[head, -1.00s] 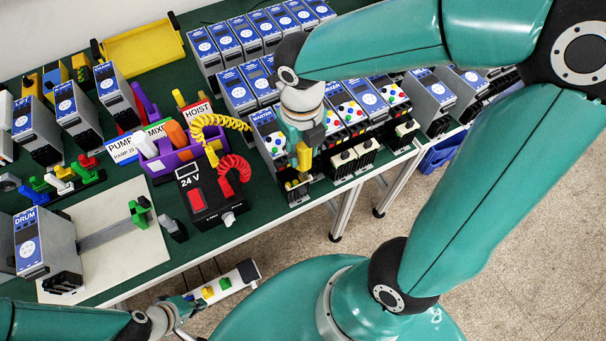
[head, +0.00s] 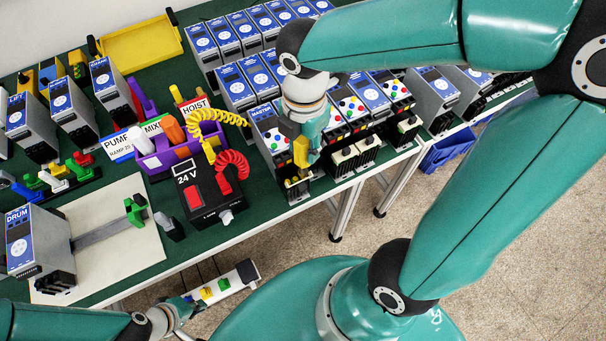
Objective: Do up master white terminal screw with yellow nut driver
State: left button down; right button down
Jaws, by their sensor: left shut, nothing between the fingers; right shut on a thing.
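The master unit (head: 262,113), a blue-faced soft starter labelled MASTER, stands at the front left end of the front row. Its dark terminal block (head: 297,188) faces the table's front edge. My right gripper (head: 303,136) is shut on the yellow nut driver (head: 301,154) and holds it pointing down just above that block. I cannot tell whether its tip touches a screw. The white terminal screw cannot be made out; the gripper and driver cover part of the unit. My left gripper (head: 186,308) is shut and empty, low in front of the table.
A black 24 V box (head: 208,198) with yellow and red coiled cords stands left of the master unit. A purple holder (head: 165,160) with handled tools is behind it. More starters fill the rows behind and right.

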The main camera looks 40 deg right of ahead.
dwell(0.4)
jog(key=shift+f+b, duration=0.45)
jog(key=shift+f, duration=0.15)
jog(key=shift+r, duration=0.1)
jog(key=n+p, duration=0.1)
jog(key=n, duration=0.1)
jog(key=shift+r+n, duration=0.1)
jog(key=shift+n, duration=0.2)
jog(key=shift+n+p, duration=0.3)
jog(key=shift+n, duration=0.7)
